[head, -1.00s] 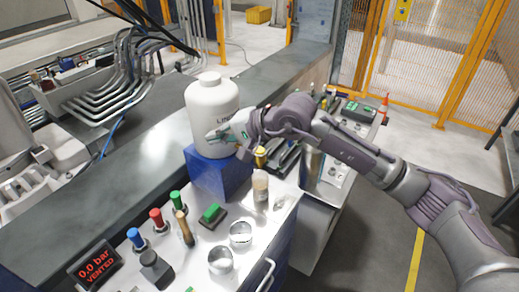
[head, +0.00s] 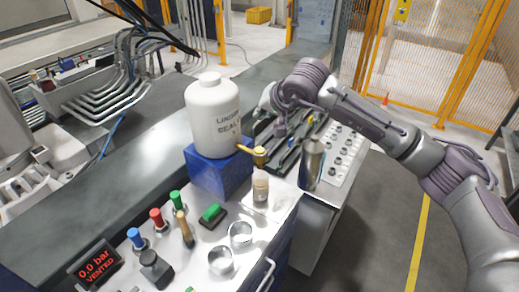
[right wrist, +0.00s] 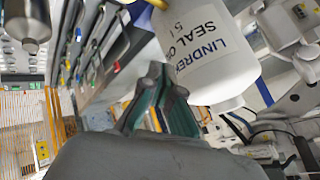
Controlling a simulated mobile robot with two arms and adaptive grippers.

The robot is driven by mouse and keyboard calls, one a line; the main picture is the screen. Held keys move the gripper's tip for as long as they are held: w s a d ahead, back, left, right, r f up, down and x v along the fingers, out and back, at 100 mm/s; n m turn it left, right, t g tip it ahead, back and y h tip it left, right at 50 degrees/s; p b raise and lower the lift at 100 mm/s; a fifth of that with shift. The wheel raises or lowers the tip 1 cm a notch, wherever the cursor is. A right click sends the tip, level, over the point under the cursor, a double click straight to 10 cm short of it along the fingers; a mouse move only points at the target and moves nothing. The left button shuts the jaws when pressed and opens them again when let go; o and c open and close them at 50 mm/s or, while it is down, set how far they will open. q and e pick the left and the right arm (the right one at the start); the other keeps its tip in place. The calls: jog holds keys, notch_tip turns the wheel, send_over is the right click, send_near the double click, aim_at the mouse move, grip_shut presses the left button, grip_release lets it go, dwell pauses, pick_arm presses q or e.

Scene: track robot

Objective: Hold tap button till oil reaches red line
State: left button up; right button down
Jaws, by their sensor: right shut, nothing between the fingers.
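A white jug (head: 214,115) of Lindrex seal oil stands on a blue block (head: 219,176). It also shows, upside down, in the right wrist view (right wrist: 210,60). A brass tap (head: 253,152) sticks out low on the jug's right side. Below it stands a small glass (head: 261,186) with a tan upper part; its oil level and any red line are too small to tell. My right gripper (head: 266,99) is beside the jug, above and behind the tap, clear of it. In the right wrist view its fingers (right wrist: 160,98) are shut and empty. My left gripper is not in view.
A green button block (head: 212,214), several coloured knobs, two metal cups (head: 240,234) and a pressure display (head: 95,265) reading 0.0 bar, vented, fill the bench front. A steel bottle (head: 311,163) stands to the right, near black tool trays (head: 285,150).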

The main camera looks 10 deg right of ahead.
aim_at(261, 151)
notch_tip(261, 151, down, 8)
jog(key=b, duration=0.3)
jog(key=shift+f+b, duration=0.4)
jog(key=shift+b, duration=0.3)
dwell(0.9)
jog(key=shift+f+b, duration=0.4)
jog(key=shift+b, duration=0.3)
jog(key=shift+f+b, duration=0.45)
jog(key=shift+b, duration=0.1)
dwell(1.6)
jog(key=shift+r, duration=0.9)
